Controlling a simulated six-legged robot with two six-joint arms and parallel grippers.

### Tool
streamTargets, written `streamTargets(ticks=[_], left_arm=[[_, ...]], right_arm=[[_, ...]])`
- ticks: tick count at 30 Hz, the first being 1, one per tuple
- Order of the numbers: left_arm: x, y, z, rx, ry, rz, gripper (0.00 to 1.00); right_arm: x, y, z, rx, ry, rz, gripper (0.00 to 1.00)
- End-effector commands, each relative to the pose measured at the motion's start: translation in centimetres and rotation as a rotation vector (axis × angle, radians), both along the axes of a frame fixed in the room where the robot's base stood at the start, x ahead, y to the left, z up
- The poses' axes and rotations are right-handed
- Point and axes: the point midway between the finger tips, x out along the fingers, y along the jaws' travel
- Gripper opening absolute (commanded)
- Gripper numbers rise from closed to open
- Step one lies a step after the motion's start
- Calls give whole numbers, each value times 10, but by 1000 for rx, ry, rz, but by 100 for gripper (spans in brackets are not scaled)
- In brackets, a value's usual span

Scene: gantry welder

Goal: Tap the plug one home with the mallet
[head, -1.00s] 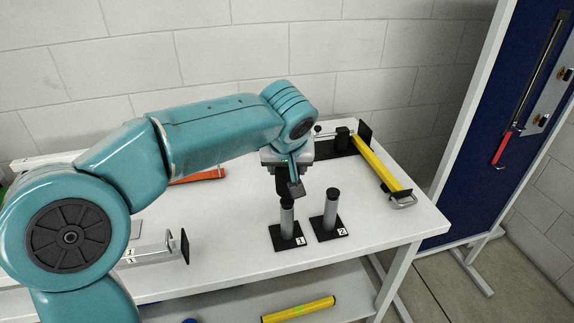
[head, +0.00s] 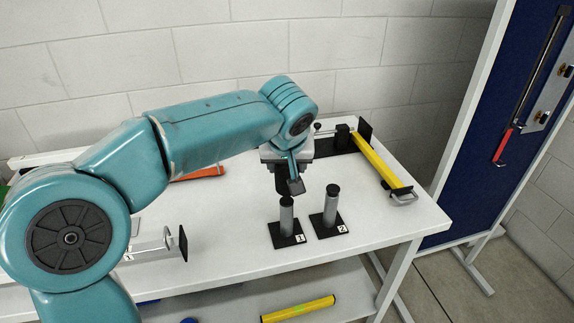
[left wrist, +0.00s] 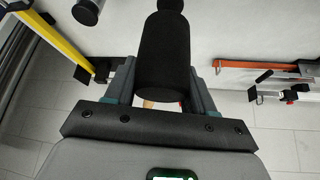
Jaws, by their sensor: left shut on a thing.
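My left gripper (head: 287,172) is shut on the mallet, whose black cylindrical head (left wrist: 163,60) shows between the fingers in the left wrist view. A small tan bit, perhaps its handle, shows below the head. In the head view the mallet's dark head (head: 282,184) hangs just above plug one (head: 286,201), a black cap on the grey post of stand 1 (head: 287,218). A narrow gap seems to lie between them, but contact is hard to judge. Stand 2 (head: 331,208) stands upright to the right with its own black cap. How deep plug one sits cannot be told. My right gripper is not in view.
A yellow bar clamp (head: 376,160) lies at the table's right, and an orange bar (head: 200,173) lies behind my arm. A grey tool (head: 155,247) lies at left. The white tabletop (head: 235,255) is clear in front of the stands. A yellow bar (head: 298,309) lies on the lower shelf.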

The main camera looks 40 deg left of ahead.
Motion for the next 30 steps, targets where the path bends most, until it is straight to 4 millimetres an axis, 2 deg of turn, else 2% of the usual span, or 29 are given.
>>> streamTargets(ticks=[1,11,22,30], left_arm=[[0,0,5,0,-2,-1,9],[0,0,7,0,-2,-1,9],[0,0,44,0,-2,-1,9],[0,0,43,0,-2,-1,9]], right_arm=[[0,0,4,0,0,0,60],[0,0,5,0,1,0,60],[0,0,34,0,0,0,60],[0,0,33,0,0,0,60]])
